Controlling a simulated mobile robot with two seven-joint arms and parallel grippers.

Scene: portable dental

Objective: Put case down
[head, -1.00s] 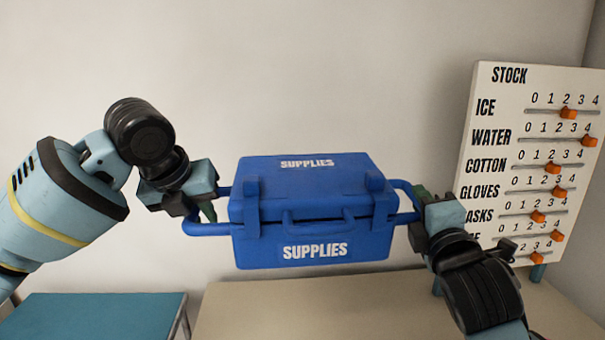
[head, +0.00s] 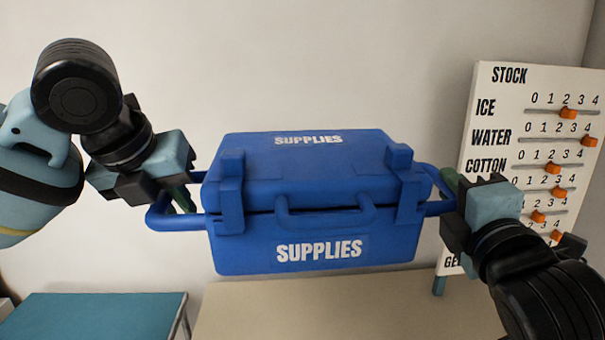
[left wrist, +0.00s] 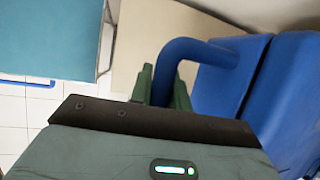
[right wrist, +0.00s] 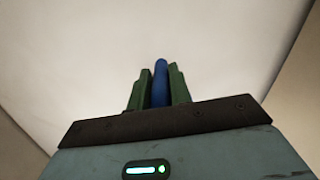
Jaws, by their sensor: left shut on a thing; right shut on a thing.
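The blue supplies case (head: 318,203) is closed and held up in the middle of the head view, in front of the wall. Its lid and front face both show the word SUPPLIES. My left gripper (head: 180,196) is shut on the case's left side handle. That handle also shows between the green fingers in the left wrist view (left wrist: 165,88). My right gripper (head: 450,188) is shut on the right side handle, a blue bar (right wrist: 160,84) between the fingers in the right wrist view. The case's underside is hidden.
A beige tabletop (head: 330,310) lies below the case, and its visible part is clear. A teal surface (head: 90,315) stands to its left. A white STOCK board (head: 487,95) with orange sliders stands at the right, partly behind my right arm.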

